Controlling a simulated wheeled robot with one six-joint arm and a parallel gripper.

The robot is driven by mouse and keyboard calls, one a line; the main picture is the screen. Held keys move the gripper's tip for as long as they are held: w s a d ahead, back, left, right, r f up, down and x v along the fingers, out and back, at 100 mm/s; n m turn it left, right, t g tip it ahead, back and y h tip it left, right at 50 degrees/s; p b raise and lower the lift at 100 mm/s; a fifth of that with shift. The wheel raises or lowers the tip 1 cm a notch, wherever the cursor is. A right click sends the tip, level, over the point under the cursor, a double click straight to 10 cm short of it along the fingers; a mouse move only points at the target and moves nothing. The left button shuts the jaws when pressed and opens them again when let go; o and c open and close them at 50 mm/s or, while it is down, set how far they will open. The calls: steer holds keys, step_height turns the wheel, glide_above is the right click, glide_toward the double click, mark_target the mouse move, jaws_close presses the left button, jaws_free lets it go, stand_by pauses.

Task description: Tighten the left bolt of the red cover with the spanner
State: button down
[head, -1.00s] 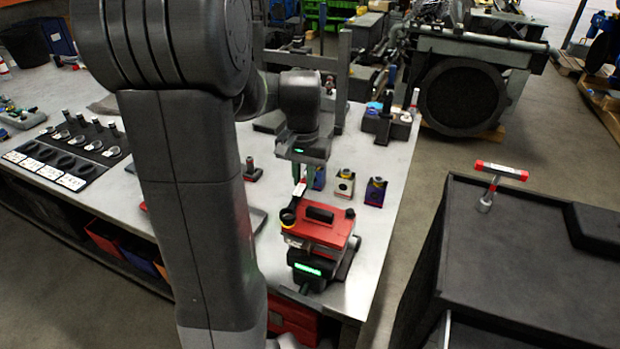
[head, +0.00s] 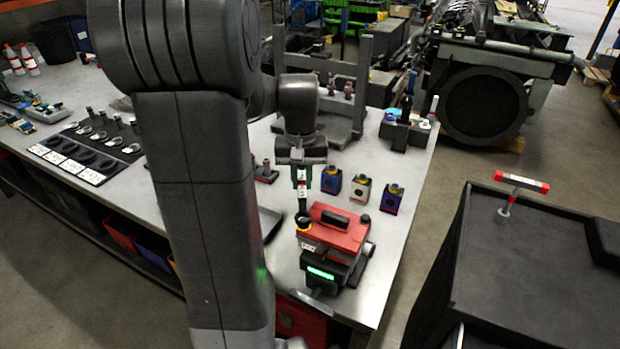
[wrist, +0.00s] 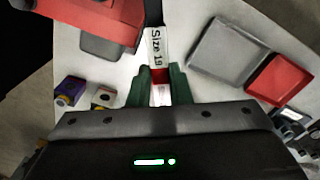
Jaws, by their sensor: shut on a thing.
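The red cover (head: 336,232) sits on a dark unit with a green-lit front near the table's right front edge. It also shows in the wrist view (wrist: 95,18) at upper left. My gripper (head: 302,182) is behind the cover, shut on the spanner (head: 302,204). In the wrist view, the green fingers (wrist: 160,84) grip the spanner, with its "Size 19" label (wrist: 157,48). The spanner's far end reaches the yellow ring; I cannot tell whether it encloses the bolt.
Small blue, white and purple blocks (head: 361,190) stand behind the cover to the right. A grey tray (wrist: 228,52) and a red tray (wrist: 279,80) show in the wrist view. A dark cabinet (head: 540,260) with a red-handled tool (head: 515,185) stands at right.

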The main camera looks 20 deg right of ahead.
steer(key=shift+w+a, duration=0.1)
steer(key=shift+a, duration=0.05)
steer(key=shift+f, duration=0.15)
steer(key=shift+f+b, duration=0.6)
steer(key=shift+f, duration=0.15)
steer(key=shift+s+d+m, duration=0.3)
steer(key=shift+d+m, duration=0.25)
steer(key=shift+m, duration=0.05)
steer(key=shift+s+d+m, duration=0.25)
steer(key=shift+d+m, duration=0.3)
steer(key=shift+m, duration=0.05)
